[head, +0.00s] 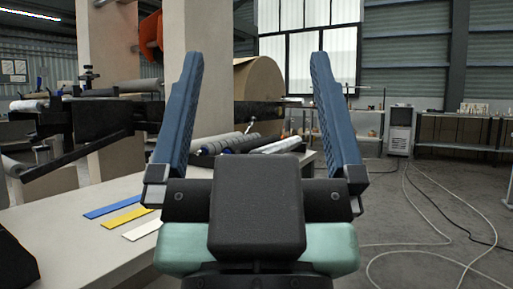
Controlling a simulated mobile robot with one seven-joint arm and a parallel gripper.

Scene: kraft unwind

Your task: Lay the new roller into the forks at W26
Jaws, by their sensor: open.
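My gripper (257,60) fills the middle of the head view. Its two blue fingers stand wide apart and nothing is between them. Beyond the fingers, a grey roller (224,142) and a paler, whitish roller (280,145) lie side by side at the far end of the table, partly hidden by my gripper. Which one is the new roller, I cannot tell. At the left, a black arm structure (100,122) carries a grey roller (140,86) and a pale roller (30,104). No W26 label is readable, so I cannot tell which forks it marks.
The pale table (90,250) reaches along the left, with blue (108,207), yellow (127,217) and white (143,230) strips on it. A beige column (190,35) and a large kraft roll (260,85) stand behind. Hoses (440,235) lie on the open floor at right.

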